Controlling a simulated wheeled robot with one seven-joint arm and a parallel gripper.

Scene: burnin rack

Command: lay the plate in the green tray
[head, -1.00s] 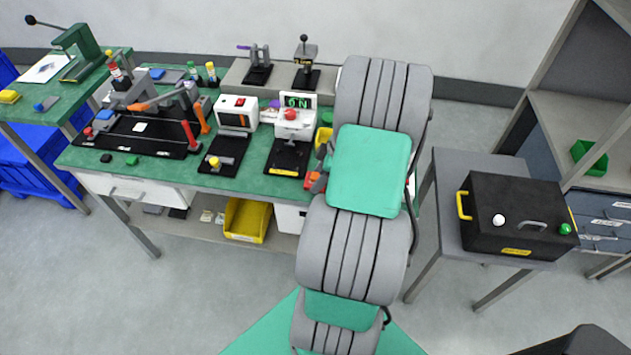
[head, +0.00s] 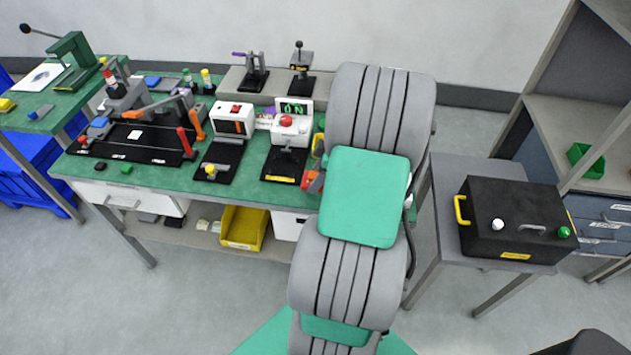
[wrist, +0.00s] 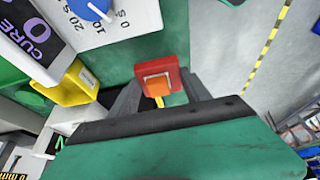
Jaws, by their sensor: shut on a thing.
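In the head view my arm hides most of the gripper; a red-orange bit shows at the arm's left side. A green tray-like thing (wrist: 32,98) shows in part in the wrist view, beside a yellow tray (wrist: 75,85), left of the gripper.
A box with a blue dial (wrist: 90,8) marked CURE stands close by at the wrist view's upper left. Lever presses and testers crowd the green bench (head: 230,183). A black box (head: 510,222) stands on the right table. A green bin (head: 586,160) sits on the right shelf.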

